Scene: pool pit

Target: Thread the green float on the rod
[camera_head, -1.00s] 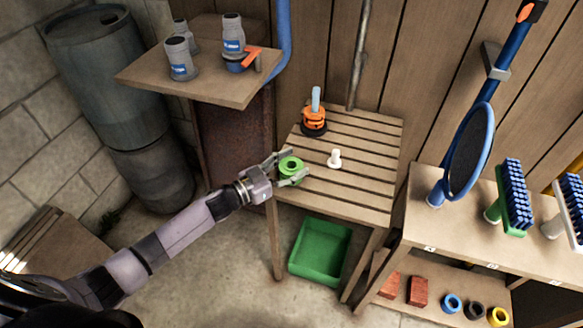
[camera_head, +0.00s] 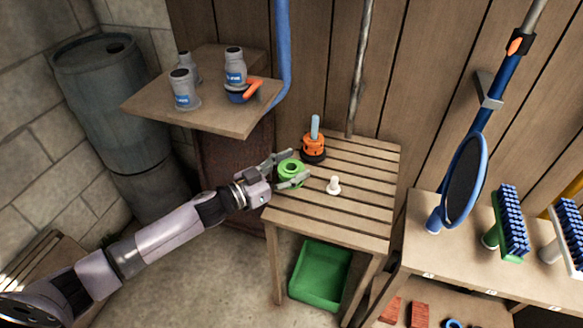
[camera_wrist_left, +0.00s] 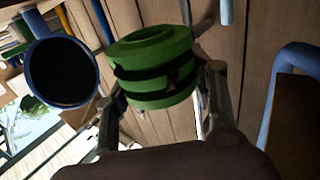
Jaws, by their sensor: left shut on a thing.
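The green float (camera_head: 291,167) is a ring-shaped piece with a hole in its top. My left gripper (camera_head: 287,172) is shut on it, with a finger on each side, at the left edge of the slatted table. In the left wrist view the green float (camera_wrist_left: 152,68) sits between the fingers, its grooved side facing the camera. The rod (camera_head: 315,127) stands upright on the table behind the float, light blue at its top. An orange float (camera_head: 313,144) is around it above a dark base. The float is apart from the rod. My right gripper does not show.
A small white peg (camera_head: 334,185) stands on the slatted table (camera_head: 345,215). A wooden shelf (camera_head: 215,118) with grey bottles is at the upper left. A green bin (camera_head: 320,275) is below the table. Brushes and a blue-rimmed net (camera_head: 465,180) stand at the right.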

